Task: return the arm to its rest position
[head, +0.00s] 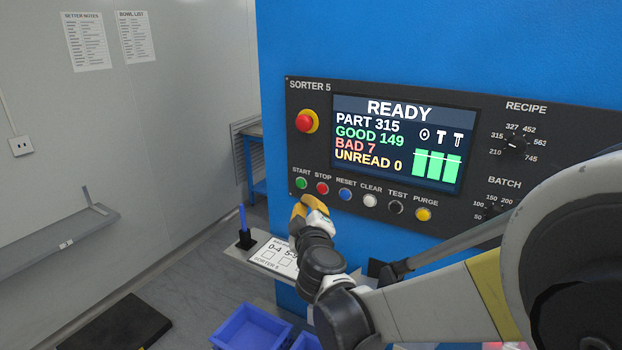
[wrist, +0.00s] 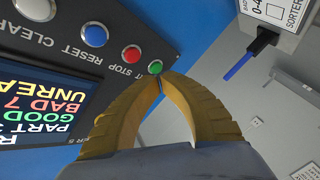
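My gripper (head: 300,206) has yellow fingers and stands close in front of the sorter panel, just below the START button (head: 301,183). In the wrist view my gripper (wrist: 162,77) has its fingertips together, with nothing between them. The green START button (wrist: 155,67) shows just beyond the tips there; I cannot tell whether they touch it. My arm reaches in from the right in the head view, across the lower right of the panel.
The screen (head: 396,144) reads READY, PART 315, GOOD 149, BAD 7, UNREAD 0. A red emergency button (head: 305,123) is at the panel's left. A card shelf (head: 268,254) with a blue pen (head: 242,218) and a blue bin (head: 252,329) lie below. A wall shelf (head: 60,232) is left.

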